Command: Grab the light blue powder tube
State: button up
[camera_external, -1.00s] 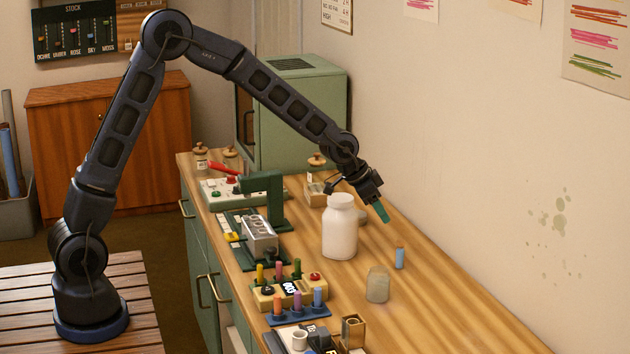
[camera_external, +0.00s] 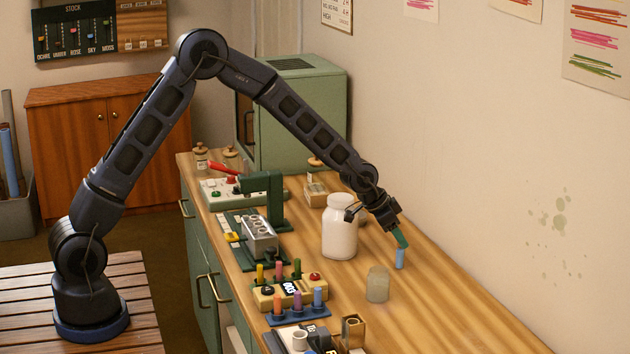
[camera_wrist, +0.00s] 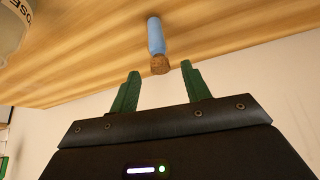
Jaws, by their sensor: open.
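The light blue powder tube (camera_external: 400,259) stands upright on the wooden table, to the right of the white jar. In the wrist view the light blue tube (camera_wrist: 156,36) shows its brown cork end (camera_wrist: 160,65) toward me. My gripper (camera_external: 402,240) has green fingers and is tilted down at the top of the tube. In the wrist view my gripper (camera_wrist: 161,82) is open and empty.
A white jar (camera_external: 340,228) stands close on the left of my gripper. A small glass jar (camera_external: 377,285) stands in front of the tube. A rack with colored tubes (camera_external: 299,313) and a green press (camera_external: 265,188) are further left. The table right of the tube is clear.

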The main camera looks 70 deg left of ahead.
aim_at(400, 255)
jog(key=x, duration=0.4)
jog(key=shift+a+f, duration=0.1)
jog(key=shift+f, duration=0.2)
grip_shut()
